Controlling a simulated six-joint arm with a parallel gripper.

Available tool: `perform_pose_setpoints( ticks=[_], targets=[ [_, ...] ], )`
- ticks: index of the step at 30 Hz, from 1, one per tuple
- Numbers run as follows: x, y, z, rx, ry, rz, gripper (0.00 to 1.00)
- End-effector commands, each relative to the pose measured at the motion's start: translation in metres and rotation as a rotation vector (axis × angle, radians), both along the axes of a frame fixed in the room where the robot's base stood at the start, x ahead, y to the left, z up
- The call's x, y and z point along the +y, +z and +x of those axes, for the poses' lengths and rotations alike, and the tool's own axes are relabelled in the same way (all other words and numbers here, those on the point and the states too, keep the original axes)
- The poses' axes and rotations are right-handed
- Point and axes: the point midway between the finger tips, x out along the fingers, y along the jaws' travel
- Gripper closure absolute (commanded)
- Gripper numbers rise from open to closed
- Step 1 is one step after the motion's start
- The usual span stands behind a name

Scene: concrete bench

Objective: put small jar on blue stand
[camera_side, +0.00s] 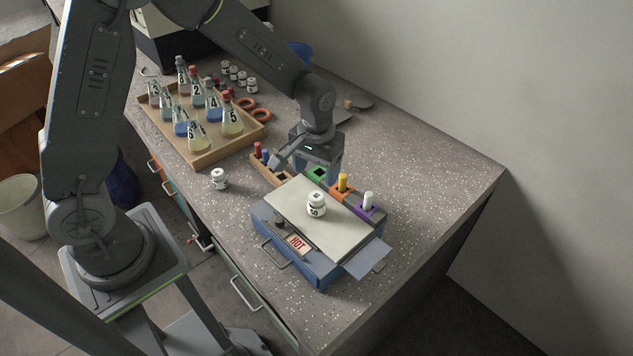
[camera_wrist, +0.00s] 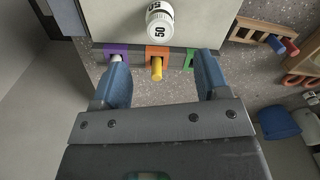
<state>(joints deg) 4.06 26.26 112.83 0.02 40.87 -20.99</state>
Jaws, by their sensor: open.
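A small white jar marked 50 (camera_side: 316,205) stands upright on the pale top of a blue-sided box (camera_side: 328,272) with a HOT label, the likeliest blue stand. The same jar (camera_wrist: 160,22) shows at the top of the wrist view. Another small white jar (camera_side: 219,179) stands on the bench left of the box. My gripper (camera_side: 319,172) is behind the box, near the coloured holders, its blue fingers partly hidden. In the wrist view my gripper (camera_wrist: 163,72) is open and empty, its fingers apart and short of the jar on the box.
Green, orange (camera_side: 342,188) and purple (camera_side: 366,207) holders line the box's back edge, two with upright sticks. A wooden rack (camera_side: 268,172) is left of them. A wooden tray (camera_side: 205,160) holds several numbered flasks. Several small jars (camera_side: 240,78) stand behind it. The right bench is clear.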

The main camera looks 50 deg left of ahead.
Motion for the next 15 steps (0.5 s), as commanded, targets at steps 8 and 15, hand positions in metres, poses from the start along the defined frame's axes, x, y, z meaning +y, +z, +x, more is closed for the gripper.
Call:
perform_pose_setpoints(
  ticks=[8,15],
  targets=[
    [0.001,0.016,-0.002,-0.013,-0.005,-0.001,0.32],
    [0.009,0.091,-0.035,-0.136,-0.071,-0.003,0.32]
  ],
)
